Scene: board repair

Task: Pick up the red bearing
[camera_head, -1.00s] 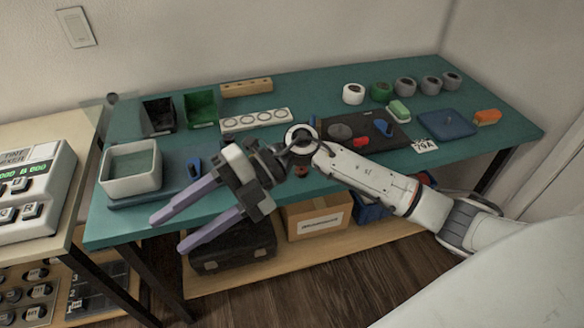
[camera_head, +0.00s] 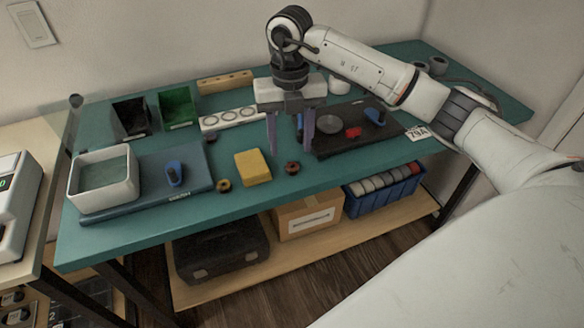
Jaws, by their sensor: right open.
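The red bearing (camera_head: 292,168) is a small dark ring with red on it, lying on the green table top near its front edge. My right gripper (camera_head: 290,149) points down over the table with its two purple fingers apart. The fingertips show just behind and above the bearing in the picture, one to each side. The height of the tips above the table is hard to tell. My left gripper is out of view.
A yellow block (camera_head: 253,167) and an orange-brown ring (camera_head: 223,185) lie left of the bearing. A black board (camera_head: 335,147) with a red part (camera_head: 352,132) lies to the right. A white strip (camera_head: 217,120) with round recesses stands behind left.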

